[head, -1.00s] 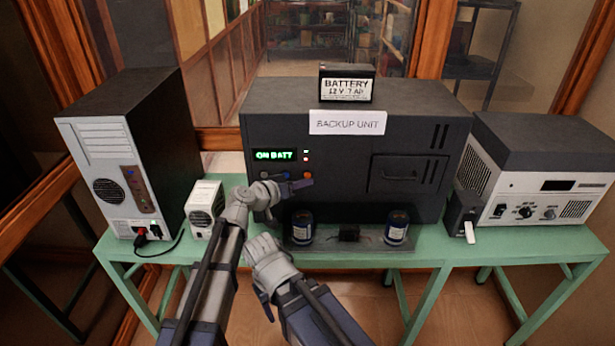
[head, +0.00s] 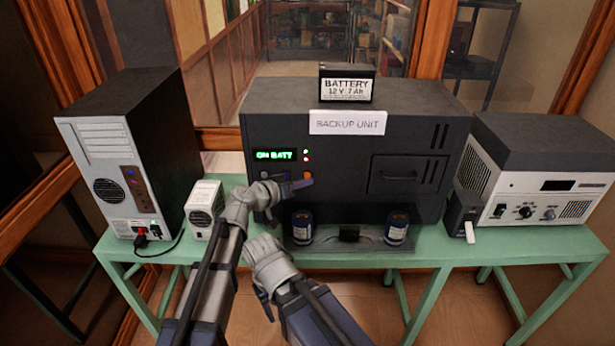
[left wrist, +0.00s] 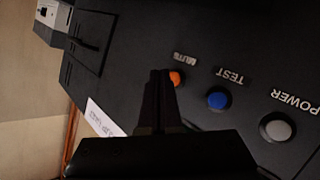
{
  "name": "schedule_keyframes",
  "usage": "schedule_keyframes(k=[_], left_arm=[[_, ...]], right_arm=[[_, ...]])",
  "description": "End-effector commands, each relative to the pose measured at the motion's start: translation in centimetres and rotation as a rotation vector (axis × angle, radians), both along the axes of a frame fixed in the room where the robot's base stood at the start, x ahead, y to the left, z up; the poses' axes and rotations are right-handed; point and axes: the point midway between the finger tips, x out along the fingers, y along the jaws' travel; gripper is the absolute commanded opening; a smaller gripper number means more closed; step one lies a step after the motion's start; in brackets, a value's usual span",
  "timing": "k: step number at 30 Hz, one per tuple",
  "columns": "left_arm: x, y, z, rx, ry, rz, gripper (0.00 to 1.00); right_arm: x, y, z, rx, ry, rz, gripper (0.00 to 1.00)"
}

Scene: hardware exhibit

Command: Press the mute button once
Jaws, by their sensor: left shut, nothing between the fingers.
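The backup unit (head: 340,205) is a large dark box whose green display (head: 275,155) reads ON BATT. The orange mute button (head: 307,175) is the rightmost of the row under the display. In the left wrist view the mute button (left wrist: 178,78) sits under its upside-down MUTE label, partly covered by my fingers. My left gripper (head: 306,184) is shut and empty, its tips just below the mute button; it also shows in the left wrist view (left wrist: 160,75). I cannot tell whether the tips touch the button. My right gripper (head: 263,296) is low in front of the bench, its jaws unclear.
The blue test button (left wrist: 218,99) and grey power button (left wrist: 278,127) are beside the mute button. Two dark cans (head: 302,228) (head: 396,229) stand on a tray before the unit. A computer tower (head: 105,170) and a white box (head: 204,208) stand left, a grey-white instrument (head: 550,190) right.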

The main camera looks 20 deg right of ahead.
Motion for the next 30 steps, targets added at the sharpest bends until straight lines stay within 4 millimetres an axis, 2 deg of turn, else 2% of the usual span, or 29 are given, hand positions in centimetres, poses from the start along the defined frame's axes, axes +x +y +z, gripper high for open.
schedule_keyframes(k=[30], left_arm=[[0.82,-0.23,0.02,0.0,0.0,0.0,0.0]], right_arm=[[0.0,0.0,0.02,0.0,0.0,0.0,0.6]])
